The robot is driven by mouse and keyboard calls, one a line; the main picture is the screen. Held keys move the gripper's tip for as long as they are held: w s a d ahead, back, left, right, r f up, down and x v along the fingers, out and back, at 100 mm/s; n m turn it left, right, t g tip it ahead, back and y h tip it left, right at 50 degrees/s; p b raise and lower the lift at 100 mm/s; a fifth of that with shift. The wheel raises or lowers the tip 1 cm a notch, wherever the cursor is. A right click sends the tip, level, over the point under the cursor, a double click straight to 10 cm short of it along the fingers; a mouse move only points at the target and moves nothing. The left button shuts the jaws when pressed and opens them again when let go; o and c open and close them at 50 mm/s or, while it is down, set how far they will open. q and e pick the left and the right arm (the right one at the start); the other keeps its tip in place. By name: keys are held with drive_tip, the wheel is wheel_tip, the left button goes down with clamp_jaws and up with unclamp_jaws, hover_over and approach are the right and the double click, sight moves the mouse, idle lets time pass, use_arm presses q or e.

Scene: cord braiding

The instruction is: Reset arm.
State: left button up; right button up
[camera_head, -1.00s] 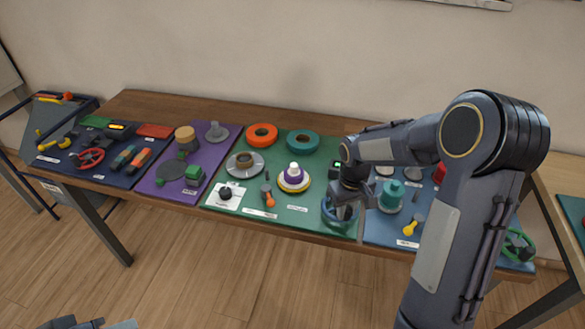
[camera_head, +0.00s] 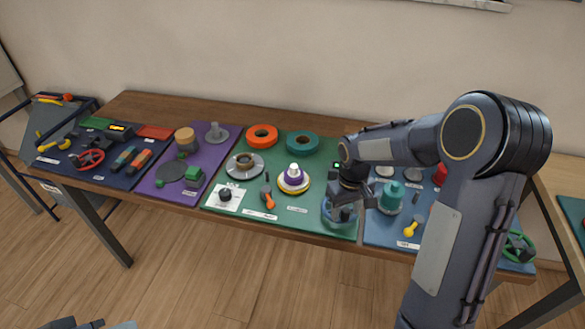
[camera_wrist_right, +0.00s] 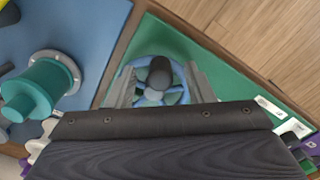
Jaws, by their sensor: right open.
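My right gripper (camera_head: 350,204) is open over the front right part of the green mat (camera_head: 260,203). A blue wheel with spokes and a dark central knob (camera_wrist_right: 155,84) lies below and between its spread fingers (camera_wrist_right: 160,70) in the right wrist view. In the head view the blue wheel (camera_head: 338,220) is partly hidden by the gripper. I cannot tell whether the fingers touch it.
A teal spool (camera_head: 391,197) stands close to the right of the gripper, on the blue mat (camera_head: 385,229). A white and purple stepped piece (camera_head: 293,178) is to the left. Orange (camera_head: 262,135) and teal (camera_head: 302,141) rings lie behind. Open floor is in front of the table.

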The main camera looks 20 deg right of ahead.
wheel_tip(320, 180, up, 7)
drive_tip(key=shift+r, duration=0.1)
drive_tip(key=shift+s+r, duration=0.25)
drive_tip(key=s+a+r+m+t+y, duration=0.1)
drive_tip(key=s+a+r+t, duration=0.1)
drive_tip(key=s, duration=0.5)
drive_tip(key=s+a+r+t+y, duration=0.1)
drive_tip(key=s+a, duration=0.3)
drive_tip(key=s, duration=0.3)
drive_tip(key=s+a+r+m+t+y, duration=0.1)
drive_tip(key=s+a+r+t, duration=0.1)
drive_tip(key=s, duration=0.5)
drive_tip(key=shift+a+r+m+t+y, duration=0.3)
drive_tip(key=shift+a+y, duration=0.1)
drive_tip(key=shift+a, duration=0.05)
